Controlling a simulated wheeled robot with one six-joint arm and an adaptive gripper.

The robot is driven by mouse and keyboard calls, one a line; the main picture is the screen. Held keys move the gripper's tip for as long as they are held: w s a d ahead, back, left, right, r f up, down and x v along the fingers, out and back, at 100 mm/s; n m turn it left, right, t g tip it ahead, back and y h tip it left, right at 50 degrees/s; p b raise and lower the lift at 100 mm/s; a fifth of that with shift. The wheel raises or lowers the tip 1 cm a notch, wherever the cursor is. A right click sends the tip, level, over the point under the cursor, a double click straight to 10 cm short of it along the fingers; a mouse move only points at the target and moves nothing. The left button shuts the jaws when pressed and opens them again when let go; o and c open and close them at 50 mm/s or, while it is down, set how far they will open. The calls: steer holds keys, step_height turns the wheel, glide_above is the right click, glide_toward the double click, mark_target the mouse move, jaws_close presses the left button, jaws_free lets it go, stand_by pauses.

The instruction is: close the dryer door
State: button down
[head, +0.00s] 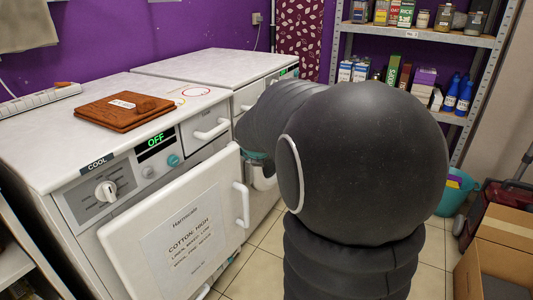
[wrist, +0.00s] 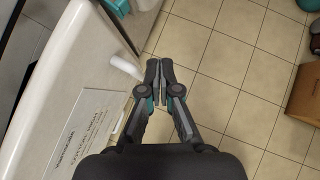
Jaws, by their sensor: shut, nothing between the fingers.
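The dryer door (head: 135,240) is a white panel with a printed paper label, standing ajar in front of the dryer (head: 45,160). Its white handle (head: 242,205) is on the right side. In the wrist view the door (wrist: 60,85) fills the left, and its handle (wrist: 125,67) sticks out towards my gripper (wrist: 160,70). The gripper is shut and empty, with its fingertips just right of the handle; I cannot tell whether they touch. In the head view my arm hides most of the gripper. The dryer's display (head: 156,141) reads OFF.
A metal shelf (head: 420,37) with bottles and boxes is at the back right. A cardboard box (head: 507,230) stands at the right. Tiled floor is clear between.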

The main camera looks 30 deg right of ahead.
steer(key=shift+s+d+r, duration=0.3)
steer(key=shift+s+r, duration=0.35)
steer(key=shift+r, duration=0.1)
